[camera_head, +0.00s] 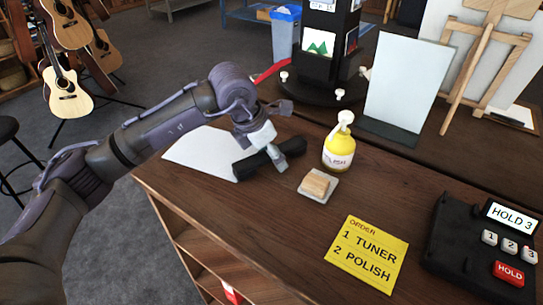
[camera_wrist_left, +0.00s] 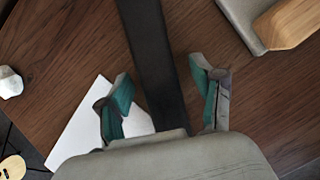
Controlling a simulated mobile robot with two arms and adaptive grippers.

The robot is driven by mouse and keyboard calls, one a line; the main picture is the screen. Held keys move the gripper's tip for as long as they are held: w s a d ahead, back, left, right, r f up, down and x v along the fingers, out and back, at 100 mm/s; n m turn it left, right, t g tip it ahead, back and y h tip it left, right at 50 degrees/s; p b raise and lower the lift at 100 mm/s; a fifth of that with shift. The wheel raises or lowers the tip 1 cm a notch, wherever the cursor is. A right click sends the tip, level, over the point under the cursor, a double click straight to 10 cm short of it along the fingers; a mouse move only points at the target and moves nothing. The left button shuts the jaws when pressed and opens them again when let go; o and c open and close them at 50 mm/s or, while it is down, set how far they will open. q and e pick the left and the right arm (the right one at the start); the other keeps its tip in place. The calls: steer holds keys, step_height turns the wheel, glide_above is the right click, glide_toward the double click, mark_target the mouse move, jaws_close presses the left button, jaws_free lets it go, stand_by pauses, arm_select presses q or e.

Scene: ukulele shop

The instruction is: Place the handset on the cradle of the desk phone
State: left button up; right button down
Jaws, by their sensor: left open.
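The black handset (camera_head: 244,168) lies on the wooden counter, partly over a white sheet. My left gripper (camera_head: 268,148) is over the handset, pointing down. In the left wrist view the handset (camera_wrist_left: 155,60) runs lengthwise between the two spread fingers (camera_wrist_left: 160,85), with a gap on each side. The gripper is open and holds nothing. The black desk phone (camera_head: 465,235) stands at the right of the counter, with a "HOLD 3" display and a red HOLD button. My right gripper is not in view.
A wooden block on a grey tray (camera_head: 316,197) and a yellow pump bottle (camera_head: 339,152) stand just right of the handset. A yellow order note (camera_head: 366,255) lies between them and the phone. A pale upright panel (camera_head: 405,85) and a dark display stand (camera_head: 325,75) are behind.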

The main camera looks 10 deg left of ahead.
arm_select(q)
jaws_close()
